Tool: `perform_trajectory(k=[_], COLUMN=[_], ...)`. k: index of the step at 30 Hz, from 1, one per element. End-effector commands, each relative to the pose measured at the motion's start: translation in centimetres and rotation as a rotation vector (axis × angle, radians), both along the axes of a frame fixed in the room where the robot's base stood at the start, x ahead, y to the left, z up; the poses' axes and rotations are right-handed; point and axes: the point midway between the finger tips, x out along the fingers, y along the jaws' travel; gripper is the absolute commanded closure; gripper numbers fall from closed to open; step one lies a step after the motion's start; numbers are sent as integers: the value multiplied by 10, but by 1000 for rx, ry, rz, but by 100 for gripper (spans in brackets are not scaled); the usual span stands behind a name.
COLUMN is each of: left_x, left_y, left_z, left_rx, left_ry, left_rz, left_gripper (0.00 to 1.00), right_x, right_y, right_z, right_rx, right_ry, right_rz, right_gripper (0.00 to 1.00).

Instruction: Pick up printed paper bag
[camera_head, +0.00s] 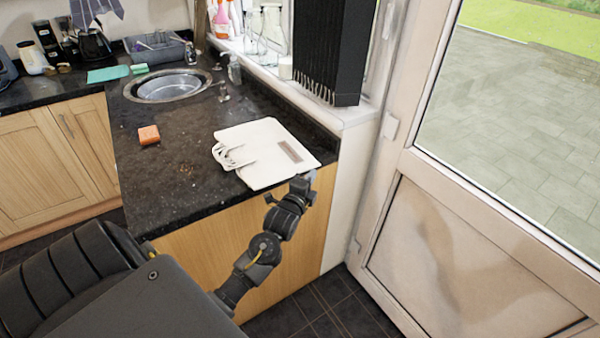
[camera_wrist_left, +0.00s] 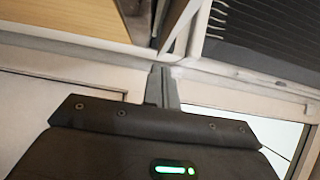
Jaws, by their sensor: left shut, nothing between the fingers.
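The printed paper bag (camera_head: 262,150) is white and lies flat on the dark granite counter (camera_head: 185,195), near its right end. Its handles point left and a brownish printed patch shows on its right part. My left gripper (camera_head: 305,180) is at the bag's front right corner in the head view, by the counter's front edge. I cannot tell whether it touches the bag. In the left wrist view my left gripper (camera_wrist_left: 162,75) is shut and empty, and the bag is not seen there. My right gripper is not in view.
An orange sponge (camera_head: 149,135) lies left of the bag. A round sink (camera_head: 168,86) is behind it. A tall black slatted object (camera_head: 332,50) stands on the windowsill. A glazed door (camera_head: 480,180) is to the right. The counter's front left is mostly clear.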

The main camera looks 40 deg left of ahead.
Motion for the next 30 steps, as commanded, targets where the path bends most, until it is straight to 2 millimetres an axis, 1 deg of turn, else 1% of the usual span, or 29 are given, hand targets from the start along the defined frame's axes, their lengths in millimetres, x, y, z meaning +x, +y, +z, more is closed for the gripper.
perform_trajectory(k=[3, 6, 16, 21, 23, 30], left_x=[0, -1, -1, -1, -1, -1], left_y=[7, 10, 11, 29, 32, 31], left_z=[0, 0, 0, 0, 0, 0], left_rx=[1, -1, 0, 4, 1, 0], left_ry=[1, 0, 0, 2, 0, 0], left_rz=[-1, -1, -1, -1, -1, -1], left_gripper=[100, 100, 100, 100, 100, 100], right_x=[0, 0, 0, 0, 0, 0], right_y=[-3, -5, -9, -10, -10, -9], right_z=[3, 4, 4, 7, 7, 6], right_rx=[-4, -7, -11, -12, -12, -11], right_ry=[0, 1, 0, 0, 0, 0], right_rz=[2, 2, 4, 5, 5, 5], right_gripper=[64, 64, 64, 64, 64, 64])
